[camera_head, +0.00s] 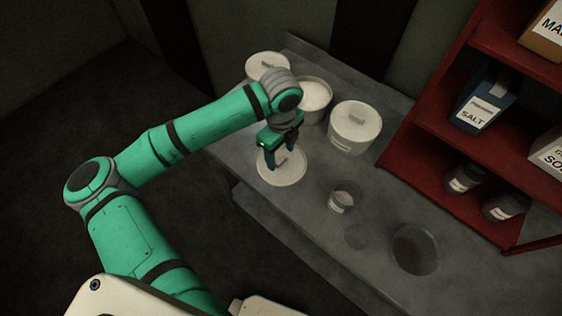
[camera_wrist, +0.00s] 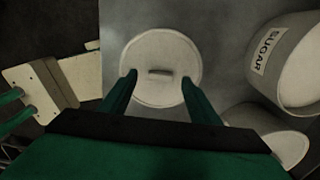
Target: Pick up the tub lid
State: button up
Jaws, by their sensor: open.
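The tub lid (camera_head: 287,177) is a pale round disc with a small bar handle. It lies flat on the grey counter, in front of the tubs. In the wrist view the lid (camera_wrist: 160,50) is near the top centre, with its handle (camera_wrist: 160,72) across its middle. My gripper (camera_head: 281,159) is above the lid, pointing down, and hides part of it in the head view. In the wrist view my gripper (camera_wrist: 159,76) is open, one finger on each side of the handle, with nothing between them but the view of the lid. I cannot tell the remaining height.
An open tub (camera_head: 316,94) with pale contents stands behind my gripper. Lidded tubs stand beside it, left (camera_head: 266,66) and right (camera_head: 354,126). A small glass (camera_head: 343,197) and glass bowl (camera_head: 415,249) are on the counter (camera_head: 310,222). A red shelf (camera_head: 420,160) rises at right.

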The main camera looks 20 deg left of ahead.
jog(key=shift+w+d+f, duration=0.1)
jog(key=shift+f, duration=1.05)
jog(key=c, duration=1.1)
jog(key=shift+c, duration=0.2)
jog(key=shift+r, duration=0.15)
